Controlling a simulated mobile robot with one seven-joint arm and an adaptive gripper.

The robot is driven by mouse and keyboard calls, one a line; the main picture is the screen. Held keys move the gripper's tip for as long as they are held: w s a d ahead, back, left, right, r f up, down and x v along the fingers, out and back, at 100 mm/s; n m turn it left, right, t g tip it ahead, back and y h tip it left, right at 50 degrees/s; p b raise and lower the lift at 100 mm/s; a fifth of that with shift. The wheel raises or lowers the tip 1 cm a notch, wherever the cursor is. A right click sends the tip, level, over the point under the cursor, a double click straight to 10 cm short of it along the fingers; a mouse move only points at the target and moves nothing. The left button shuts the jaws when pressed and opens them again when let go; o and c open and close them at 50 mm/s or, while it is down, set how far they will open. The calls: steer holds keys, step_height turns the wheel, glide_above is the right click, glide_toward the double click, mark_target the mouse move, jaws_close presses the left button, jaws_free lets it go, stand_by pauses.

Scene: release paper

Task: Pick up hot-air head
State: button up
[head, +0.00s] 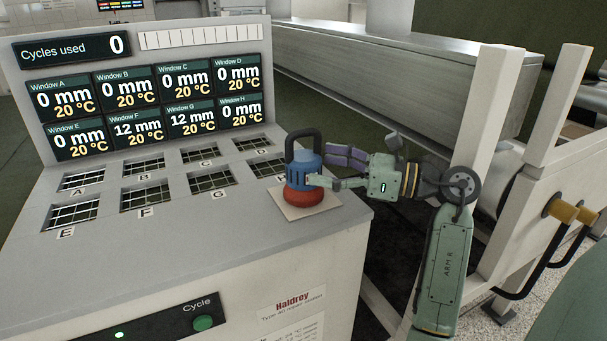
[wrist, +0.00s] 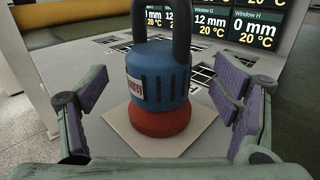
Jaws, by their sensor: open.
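The hot-air head (head: 304,178) has a blue body, a red base and a black loop handle. It stands upright on a pale square pad (head: 318,209) at the right end of the console top. My gripper (head: 326,170) is at its right side in the head view, partly in front of it. In the wrist view the hot-air head (wrist: 158,88) stands between the spread fingers of my gripper (wrist: 165,98). The gripper is open, with visible gaps on both sides of the head. The handle's top is cut off in the wrist view.
The grey console (head: 160,235) has several grid windows labelled A to H left of the head. Behind them stands a display panel (head: 145,85) with readings. A cycle button (head: 203,322) is on the front. A white frame post (head: 481,120) and metal beam (head: 400,75) stand close by my arm.

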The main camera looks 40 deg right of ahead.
mark_target(304, 162)
steer(key=p+x, duration=0.2)
steer(key=x, duration=0.2)
steer(key=shift+r, duration=0.15)
steer(key=shift+w+a, duration=0.3)
steer(key=shift+w, duration=0.05)
jaws_close()
stand_by(0.6)
